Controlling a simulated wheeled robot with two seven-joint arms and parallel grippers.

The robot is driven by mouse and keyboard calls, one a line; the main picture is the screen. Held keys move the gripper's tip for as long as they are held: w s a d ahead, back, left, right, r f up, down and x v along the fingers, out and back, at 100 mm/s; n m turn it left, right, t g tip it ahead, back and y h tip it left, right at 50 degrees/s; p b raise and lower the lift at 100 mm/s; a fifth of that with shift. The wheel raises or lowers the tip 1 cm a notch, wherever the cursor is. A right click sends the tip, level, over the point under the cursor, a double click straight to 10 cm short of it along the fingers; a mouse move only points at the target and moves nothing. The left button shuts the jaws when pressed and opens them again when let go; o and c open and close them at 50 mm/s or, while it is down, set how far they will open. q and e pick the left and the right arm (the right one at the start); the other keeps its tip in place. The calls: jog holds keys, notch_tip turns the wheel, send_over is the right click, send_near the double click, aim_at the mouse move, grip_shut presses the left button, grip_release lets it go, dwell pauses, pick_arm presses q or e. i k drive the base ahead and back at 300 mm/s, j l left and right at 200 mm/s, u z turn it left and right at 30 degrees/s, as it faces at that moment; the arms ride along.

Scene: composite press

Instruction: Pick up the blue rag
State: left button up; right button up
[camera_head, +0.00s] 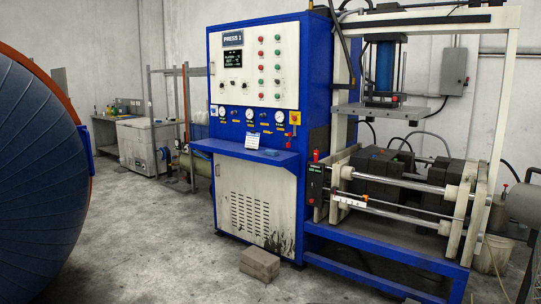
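A small flat blue-grey patch (269,152) lies on the blue shelf (232,150) at the front of the press cabinet. It may be the blue rag, but it is too small to tell for sure. Neither of my grippers is in view.
The press cabinet (257,70) stands in the middle, with a press frame (395,258) on its right. A white card (252,141) stands on the shelf. A grey block (260,264) lies on the floor in front. A large round blue vessel (40,160) fills the left. Floor between is clear.

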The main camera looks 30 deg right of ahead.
aim_at(268, 152)
jog(key=z, duration=1.15)
jog(key=i+j+u, duration=0.1)
jog(key=i+u, duration=0.35)
jog(key=i, duration=1.65)
jog(key=i+j+z, duration=0.15)
jog(key=i+z, duration=0.25)
jog(key=i, duration=0.2)
jog(key=i+j+z, duration=0.35)
jog(key=i, duration=0.2)
jog(key=i+j+z, duration=0.4)
jog(key=i, duration=0.15)
jog(key=i+j+z, duration=0.35)
jog(key=j, duration=0.3)
jog(key=i+l, duration=0.05)
jog(key=i, duration=0.05)
